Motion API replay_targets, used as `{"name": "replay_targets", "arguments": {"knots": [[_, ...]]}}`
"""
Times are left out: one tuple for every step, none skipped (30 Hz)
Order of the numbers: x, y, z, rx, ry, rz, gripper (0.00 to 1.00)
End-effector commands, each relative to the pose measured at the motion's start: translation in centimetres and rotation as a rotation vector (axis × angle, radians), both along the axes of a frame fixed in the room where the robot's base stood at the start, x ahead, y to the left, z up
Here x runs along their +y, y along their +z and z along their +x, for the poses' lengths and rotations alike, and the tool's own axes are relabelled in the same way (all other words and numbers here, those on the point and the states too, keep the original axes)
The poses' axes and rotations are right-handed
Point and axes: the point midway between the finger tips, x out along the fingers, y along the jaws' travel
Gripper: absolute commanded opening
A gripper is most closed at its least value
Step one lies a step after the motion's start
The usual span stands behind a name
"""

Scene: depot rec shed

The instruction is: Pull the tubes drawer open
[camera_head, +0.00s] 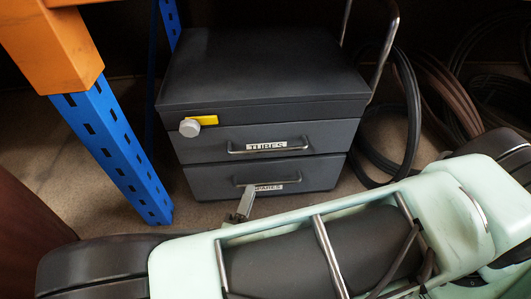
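A dark grey cabinet (262,68) stands on the floor with two drawers in its front. The upper drawer (215,145) carries a "TUBES" label behind its metal bar handle (268,150). It looks shut, its front about level with the lower one. A yellow strip (209,119) with a pale grey round knob (190,128) sits at the top left of the cabinet front, over the upper edge of the tubes drawer. The lower drawer (318,175) has a similar handle and a partly hidden label reading "PARES".
A blue upright (118,150) with an orange beam (52,45) stands left of the cabinet. Dark hoops (412,110) and a bent metal tube (388,45) are at its right. A pale metal piece (246,203) rises before the lower drawer. Little floor (200,212) shows in front.

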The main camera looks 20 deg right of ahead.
Motion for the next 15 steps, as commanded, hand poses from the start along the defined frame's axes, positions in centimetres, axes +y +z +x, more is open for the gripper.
{"name": "replay_targets", "arguments": {"knots": [[-0.7,-0.2,0.8,-0.001,-0.002,0.000,0.21],[-1.2,-0.1,1.3,0.000,-0.003,-0.001,0.21],[-1.8,0.0,1.9,0.000,-0.005,0.000,0.21],[-2.1,0.1,2.4,-0.001,-0.004,0.000,0.21],[-2.5,0.2,2.9,-0.001,-0.004,0.001,0.21],[-3.1,0.4,3.5,-0.001,-0.004,0.001,0.21],[-3.5,0.5,3.9,0.000,-0.005,0.001,0.21],[-3.9,0.6,4.4,0.000,-0.005,0.001,0.21],[-4.4,0.7,5.0,-0.001,-0.005,0.002,0.21],[-4.9,0.8,5.5,-0.001,-0.005,0.002,0.21],[-5.3,0.9,5.9,0.000,-0.005,0.002,0.21],[-5.8,1.1,6.5,-0.001,-0.005,0.002,0.21],[-6.1,1.2,7.0,-0.001,-0.005,0.002,0.21],[-6.5,1.2,7.4,0.000,-0.004,0.004,0.21],[-6.9,1.4,7.9,0.000,-0.004,0.002,0.21]]}}
